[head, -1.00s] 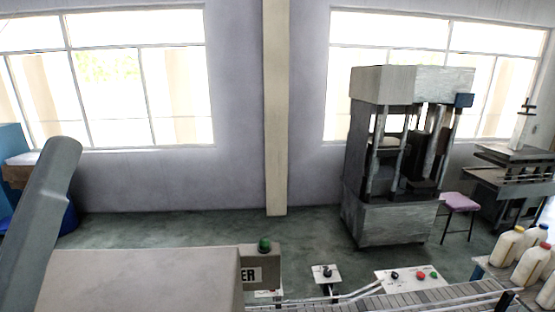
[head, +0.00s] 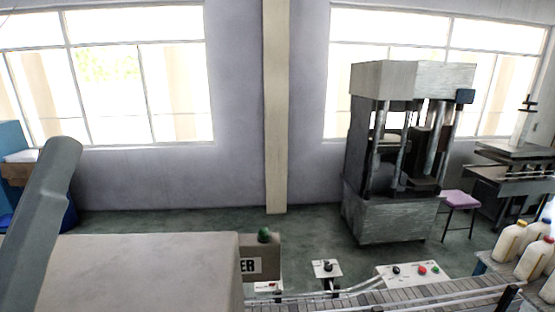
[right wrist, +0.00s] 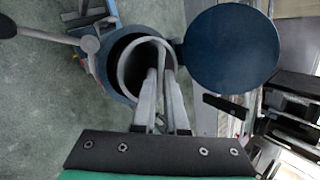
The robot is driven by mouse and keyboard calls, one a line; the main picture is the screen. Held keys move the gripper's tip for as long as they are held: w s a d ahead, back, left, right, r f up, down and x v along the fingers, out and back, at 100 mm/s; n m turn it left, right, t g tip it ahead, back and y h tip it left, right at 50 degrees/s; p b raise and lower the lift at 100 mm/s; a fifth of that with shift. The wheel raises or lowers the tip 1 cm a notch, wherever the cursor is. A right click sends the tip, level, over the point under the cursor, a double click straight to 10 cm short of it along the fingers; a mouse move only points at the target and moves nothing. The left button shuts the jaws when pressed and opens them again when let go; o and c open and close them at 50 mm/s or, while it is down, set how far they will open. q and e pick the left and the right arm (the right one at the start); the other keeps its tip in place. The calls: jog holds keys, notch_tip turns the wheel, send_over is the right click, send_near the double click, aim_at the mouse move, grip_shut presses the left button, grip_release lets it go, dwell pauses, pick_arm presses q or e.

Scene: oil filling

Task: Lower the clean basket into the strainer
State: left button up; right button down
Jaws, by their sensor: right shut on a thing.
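The strainer (right wrist: 112,88) is a blue round body with a dark open mouth in the right wrist view. Its blue disc-shaped lid (right wrist: 232,50) is swung open to the right. The basket (right wrist: 128,72), a grey open cylinder with a pale rim, lies over or within the mouth, off to the right of the dark gap. How deep it sits I cannot tell. My right gripper (right wrist: 163,80) is shut at the basket, its fingers reaching over the rim; the held part is mostly hidden. My left gripper is in neither view.
A grey lever with a dark knob (right wrist: 8,26) reaches in from the left beside the strainer. In the head view a conveyor (head: 400,298) runs at bottom right towards white bottles (head: 508,240). A large press (head: 400,215) stands behind.

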jog(key=shift+f+b, duration=2.35)
jog(key=shift+f, duration=0.4)
jog(key=c, duration=0.9)
grip_release()
jog(key=p+v, duration=1.1)
jog(key=shift+s+r, duration=0.2)
jog(key=shift+r, duration=0.1)
